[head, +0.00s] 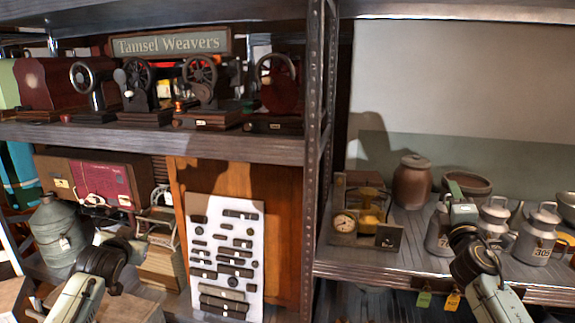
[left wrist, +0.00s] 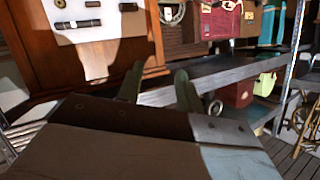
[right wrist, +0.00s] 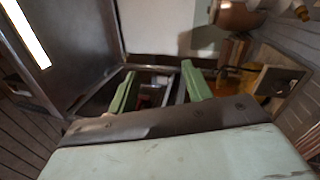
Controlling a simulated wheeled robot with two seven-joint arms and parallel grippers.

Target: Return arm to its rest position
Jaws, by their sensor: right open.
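My left arm (head: 90,280) comes in at the lower left of the head view, in front of the lower shelf and near a grey-green metal can (head: 58,235). In the left wrist view my left gripper (left wrist: 158,88) has its two green fingers apart, with nothing between them. My right arm (head: 485,280) reaches up in front of the right shelf. Its gripper (right wrist: 160,90) is open and empty in the right wrist view. In the head view the right gripper overlaps the metal milk cans; whether it touches them cannot be told.
The right shelf (head: 375,262) holds a brass scale (head: 370,210), a brown jar (head: 412,182) and milk cans (head: 537,235). A metal post (head: 313,150) divides the shelving. Old sewing machines (head: 205,90) stand on the upper left shelf. A white display board (head: 225,255) leans below.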

